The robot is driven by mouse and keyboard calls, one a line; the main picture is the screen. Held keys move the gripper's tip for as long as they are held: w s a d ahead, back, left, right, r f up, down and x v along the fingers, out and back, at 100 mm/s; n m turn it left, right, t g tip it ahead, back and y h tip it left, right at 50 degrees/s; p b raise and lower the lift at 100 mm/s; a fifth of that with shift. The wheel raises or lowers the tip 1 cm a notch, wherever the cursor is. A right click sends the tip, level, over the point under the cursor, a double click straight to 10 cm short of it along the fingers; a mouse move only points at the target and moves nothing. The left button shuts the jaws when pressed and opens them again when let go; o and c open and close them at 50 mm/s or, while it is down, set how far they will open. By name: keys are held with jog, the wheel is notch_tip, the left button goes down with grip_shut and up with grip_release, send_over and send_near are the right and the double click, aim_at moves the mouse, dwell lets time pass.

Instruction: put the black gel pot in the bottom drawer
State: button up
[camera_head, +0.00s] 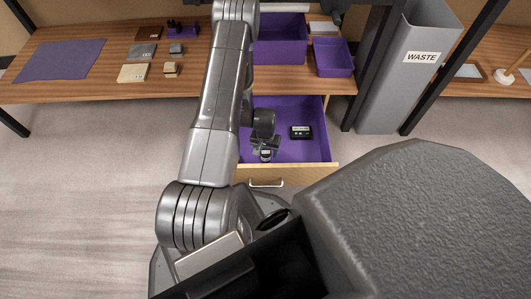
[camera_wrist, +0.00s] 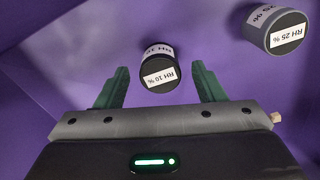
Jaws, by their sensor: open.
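A black pot (camera_wrist: 160,70) with white labels reading RH 10 % is in the wrist view, against a purple surface. My gripper (camera_wrist: 163,82) is open, with one green finger on each side of the pot and a gap to each. I cannot tell whether the pot rests on the surface. In the head view my gripper (camera_head: 264,150) is low inside an open purple-lined drawer (camera_head: 286,108), near its front. I cannot make out the pot there.
A grey pot (camera_wrist: 283,32) labelled RH 25 % is to the upper right in the wrist view. Purple bins (camera_head: 333,56) are on the wooden table above. A grey waste bin (camera_head: 400,90) stands at right.

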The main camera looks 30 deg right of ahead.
aim_at(266, 153)
notch_tip(266, 153, up, 9)
jog(key=p, duration=0.2)
jog(key=shift+f, duration=0.1)
dwell(1.2)
